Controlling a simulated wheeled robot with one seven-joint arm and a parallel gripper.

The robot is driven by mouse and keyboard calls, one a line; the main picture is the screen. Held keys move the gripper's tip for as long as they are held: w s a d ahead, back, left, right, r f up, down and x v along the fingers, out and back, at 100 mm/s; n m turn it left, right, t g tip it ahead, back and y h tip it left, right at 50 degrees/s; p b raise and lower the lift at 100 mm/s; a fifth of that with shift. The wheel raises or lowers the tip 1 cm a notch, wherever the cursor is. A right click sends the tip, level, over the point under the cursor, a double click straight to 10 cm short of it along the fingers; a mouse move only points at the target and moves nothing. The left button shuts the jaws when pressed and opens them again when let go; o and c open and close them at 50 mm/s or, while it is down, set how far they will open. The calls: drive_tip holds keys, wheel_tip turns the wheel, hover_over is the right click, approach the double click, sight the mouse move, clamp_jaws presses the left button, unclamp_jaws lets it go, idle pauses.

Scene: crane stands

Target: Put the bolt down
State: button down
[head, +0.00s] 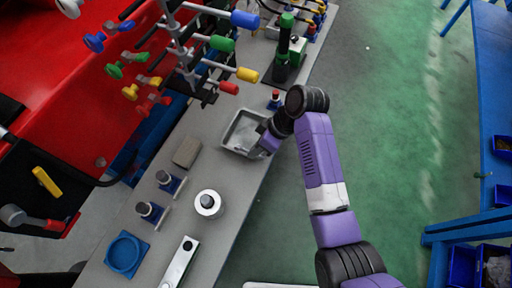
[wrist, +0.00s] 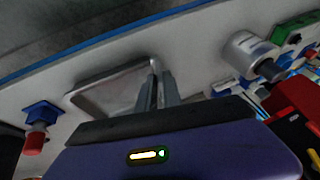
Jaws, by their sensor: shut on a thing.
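My gripper (head: 252,153) is low at the right front part of a shallow grey metal tray (head: 229,137) on the bench. In the wrist view, my gripper's two fingers (wrist: 160,74) are close together, and their tips overlap the edge of the tray (wrist: 90,98). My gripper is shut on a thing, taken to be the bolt. The bolt is mostly hidden between the fingers, and its shape does not show clearly. I cannot tell whether it touches the tray.
A red-topped post on a blue base (head: 275,99) stands just behind the tray. A grey block (head: 187,151) and a white round piece with a dark knob (head: 208,203) stand to the left. A rack with coloured handles (head: 190,55) rises behind.

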drive_tip(key=shift+f, duration=0.35)
drive_tip(key=c, duration=1.5)
unclamp_jaws()
drive_tip(key=shift+r, duration=0.55)
drive_tip(key=v, duration=1.1)
drive_tip(key=shift+d+r+p, duration=0.2)
drive_tip(key=shift+r+p, duration=0.1)
drive_tip(key=shift+p, duration=0.15)
drive_tip(key=shift+w, duration=0.1)
